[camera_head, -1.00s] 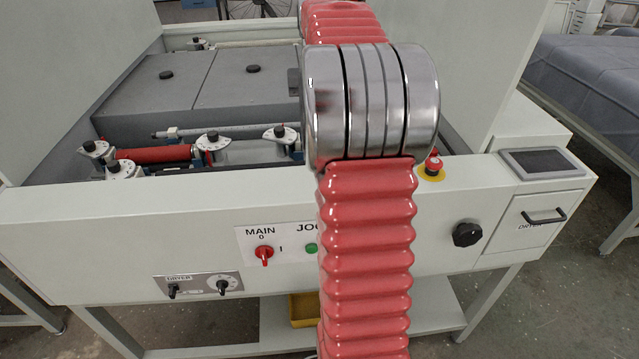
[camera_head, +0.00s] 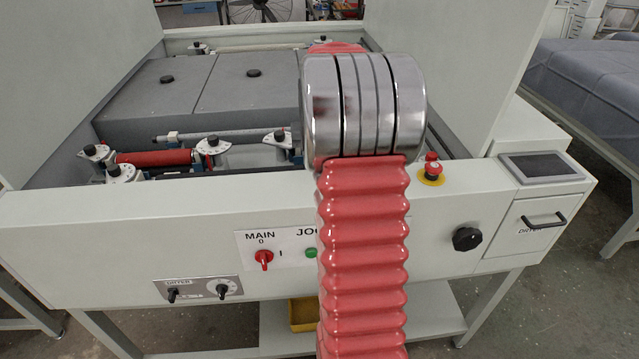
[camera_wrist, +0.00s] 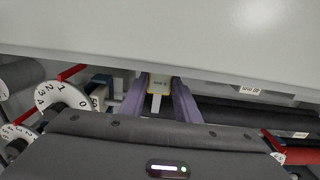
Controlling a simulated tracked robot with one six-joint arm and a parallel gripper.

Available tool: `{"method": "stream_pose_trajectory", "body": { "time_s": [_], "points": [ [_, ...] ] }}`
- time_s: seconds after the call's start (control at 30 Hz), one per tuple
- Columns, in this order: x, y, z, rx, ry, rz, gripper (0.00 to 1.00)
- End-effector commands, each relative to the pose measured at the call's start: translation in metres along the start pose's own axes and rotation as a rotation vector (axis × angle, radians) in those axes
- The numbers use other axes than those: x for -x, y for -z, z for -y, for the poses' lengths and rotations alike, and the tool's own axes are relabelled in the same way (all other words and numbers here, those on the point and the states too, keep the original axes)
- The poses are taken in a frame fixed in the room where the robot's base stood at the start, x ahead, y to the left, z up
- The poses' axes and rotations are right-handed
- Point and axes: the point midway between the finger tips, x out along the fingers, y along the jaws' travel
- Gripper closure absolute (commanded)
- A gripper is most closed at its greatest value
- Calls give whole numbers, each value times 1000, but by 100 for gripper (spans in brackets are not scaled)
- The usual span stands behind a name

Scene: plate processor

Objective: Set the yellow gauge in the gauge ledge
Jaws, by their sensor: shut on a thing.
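In the wrist view, my gripper (camera_wrist: 158,98) has two purple fingers closed on the yellow gauge (camera_wrist: 158,84). The gauge is a small, pale block with yellow edges and a tiny dark marking, held between the fingertips. It is close to the edge of a pale machine panel; I cannot tell whether it touches anything. The gauge ledge cannot be made out for certain in either view. In the head view my arm hides the gripper and the gauge.
A white numbered dial (camera_wrist: 61,104) with a red pointer is left of my gripper. A dark roller (camera_wrist: 245,115) lies at right. In the head view, the machine's front panel (camera_head: 120,235) bears switches, a red emergency button (camera_head: 432,166) and a screen (camera_head: 540,166). Grey covers (camera_head: 235,95) lie behind.

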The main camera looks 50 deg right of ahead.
Motion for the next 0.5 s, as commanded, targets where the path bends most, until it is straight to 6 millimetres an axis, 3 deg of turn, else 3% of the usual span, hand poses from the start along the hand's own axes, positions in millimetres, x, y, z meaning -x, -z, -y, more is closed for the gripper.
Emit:
{"method": "stream_pose_trajectory", "body": {
  "time_s": [0.33, 0.5],
  "points": [
    [-33, 0, 0, -1, 0, 2, 98],
    [-38, 0, 0, -1, 0, 0, 98]
  ]
}}
